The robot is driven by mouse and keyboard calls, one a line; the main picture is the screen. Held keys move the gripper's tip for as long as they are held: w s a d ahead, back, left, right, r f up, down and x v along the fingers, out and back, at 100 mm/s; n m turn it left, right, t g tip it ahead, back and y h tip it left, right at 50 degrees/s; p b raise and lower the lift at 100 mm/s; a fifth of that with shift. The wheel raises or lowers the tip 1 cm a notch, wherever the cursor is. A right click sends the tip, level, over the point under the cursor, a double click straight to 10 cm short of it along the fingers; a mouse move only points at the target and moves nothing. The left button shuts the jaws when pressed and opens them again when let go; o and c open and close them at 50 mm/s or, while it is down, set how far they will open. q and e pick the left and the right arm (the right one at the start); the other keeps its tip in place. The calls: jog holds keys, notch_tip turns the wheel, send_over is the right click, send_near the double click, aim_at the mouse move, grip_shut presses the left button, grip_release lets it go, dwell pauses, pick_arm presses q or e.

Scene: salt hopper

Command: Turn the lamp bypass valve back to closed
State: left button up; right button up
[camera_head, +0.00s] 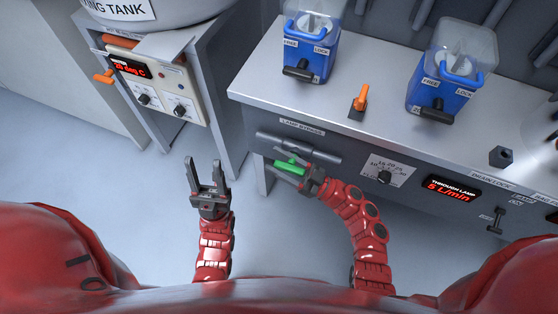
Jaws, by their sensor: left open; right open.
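The lamp bypass valve sits on the front of the grey bench, under a label (302,127) that reads LAMP BYPASS. Its green handle (289,167) lies just below a dark horizontal pipe (322,153) and looks roughly in line with it. My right gripper (283,160) is open at the handle, with its fingers to either side of the green part. I cannot tell whether they touch it. The gripper hides part of the valve body. My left gripper (206,172) is open and empty over the floor, left of the valve.
A dial (384,177) and a red THROUGH LAMP display (453,189) reading 5 L/min are right of the valve. Two blue hoppers (308,52) (437,95) and an orange lever (360,98) stand on the bench. A tank stand with a control box (150,85) is at left. Floor between is clear.

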grip_shut()
dwell(0.3)
